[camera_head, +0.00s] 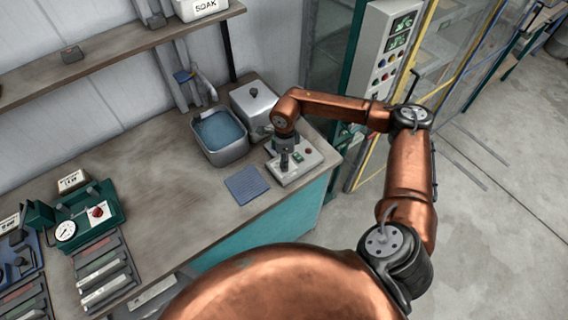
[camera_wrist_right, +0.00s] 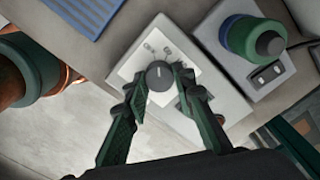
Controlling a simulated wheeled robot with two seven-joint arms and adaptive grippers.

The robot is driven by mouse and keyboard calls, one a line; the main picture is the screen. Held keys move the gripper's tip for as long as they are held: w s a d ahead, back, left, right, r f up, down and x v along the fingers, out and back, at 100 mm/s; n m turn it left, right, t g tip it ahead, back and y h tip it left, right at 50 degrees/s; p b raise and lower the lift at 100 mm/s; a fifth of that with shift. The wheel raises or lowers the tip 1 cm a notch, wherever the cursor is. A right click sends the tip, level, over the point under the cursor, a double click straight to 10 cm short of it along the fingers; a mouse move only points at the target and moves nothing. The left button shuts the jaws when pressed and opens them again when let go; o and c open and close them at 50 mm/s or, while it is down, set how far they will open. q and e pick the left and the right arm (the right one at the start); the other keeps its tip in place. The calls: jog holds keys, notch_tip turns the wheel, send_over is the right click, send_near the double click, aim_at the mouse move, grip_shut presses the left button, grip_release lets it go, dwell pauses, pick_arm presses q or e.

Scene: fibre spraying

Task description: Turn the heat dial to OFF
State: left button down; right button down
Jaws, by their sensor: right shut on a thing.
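The heat dial (camera_wrist_right: 160,75) is a dark round knob with a white pointer line, on the pale face of a white control box (camera_wrist_right: 205,100). In the right wrist view the pointer aims roughly at the top of the picture, and small printed marks sit around the dial, too small to read. My right gripper (camera_wrist_right: 160,78) has its two fingers on either side of the dial, shut on it. In the head view the right gripper (camera_head: 285,160) is over the control box (camera_head: 292,175), hiding the dial. My left gripper is in neither view.
A blue mat (camera_head: 246,185) lies beside the control box. A water-filled tub (camera_head: 219,131) and a lidded metal container (camera_head: 254,104) stand behind. A green device with a gauge (camera_head: 65,231) is at the left. The bench (camera_head: 175,190) is bare in its middle.

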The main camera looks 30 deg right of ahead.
jog(key=shift+w+n+b, duration=0.1)
jog(key=shift+n+b, duration=0.65)
jog(key=shift+n, duration=0.65)
jog(key=shift+d, duration=0.1)
jog(key=c, duration=1.6)
grip_release()
notch_tip(320, 180, up, 12)
